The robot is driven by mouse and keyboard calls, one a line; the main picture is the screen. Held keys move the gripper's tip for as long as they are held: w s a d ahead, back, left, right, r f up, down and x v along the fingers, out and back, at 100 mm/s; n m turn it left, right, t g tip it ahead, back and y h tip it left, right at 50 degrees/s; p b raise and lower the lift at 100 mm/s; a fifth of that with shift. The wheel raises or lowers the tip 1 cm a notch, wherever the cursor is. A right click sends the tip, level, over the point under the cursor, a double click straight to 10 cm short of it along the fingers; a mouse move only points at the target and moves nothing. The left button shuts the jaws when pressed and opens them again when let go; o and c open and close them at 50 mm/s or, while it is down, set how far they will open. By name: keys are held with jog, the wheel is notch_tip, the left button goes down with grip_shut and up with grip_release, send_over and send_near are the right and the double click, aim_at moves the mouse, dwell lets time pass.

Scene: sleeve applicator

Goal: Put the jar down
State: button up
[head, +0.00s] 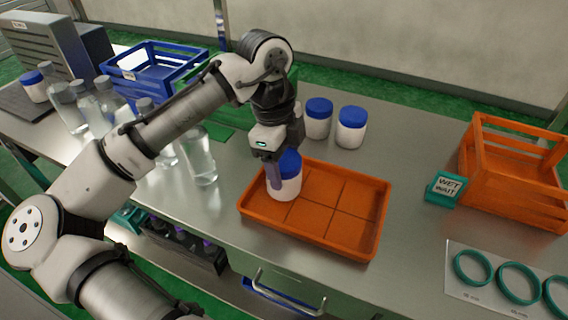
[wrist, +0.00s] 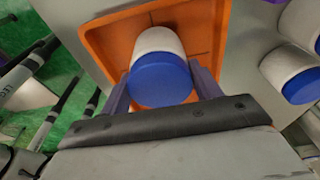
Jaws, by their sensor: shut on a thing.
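A white jar with a blue lid (head: 287,186) is between the fingers of my gripper (head: 281,172). The gripper is shut on it. The jar is upright at the left part of an orange tray (head: 345,246) with several square compartments. I cannot tell whether its base touches the tray floor. In the wrist view the jar (wrist: 160,72) shows lid toward the camera, with a finger on each side, and the orange tray (wrist: 98,38) lies beyond it. The rest of the tray is empty.
Two similar jars (head: 318,118) (head: 351,127) stand behind the tray. Clear bottles (head: 198,158) and a blue crate (head: 150,70) are at the left.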

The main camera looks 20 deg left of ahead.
jog(key=shift+f, duration=0.45)
jog(key=shift+f, duration=0.15)
jog(key=o, duration=1.2)
jog(key=shift+c, duration=0.2)
notch_tip(320, 180, up, 12)
jog(key=a, duration=0.1)
jog(key=shift+a, duration=0.4)
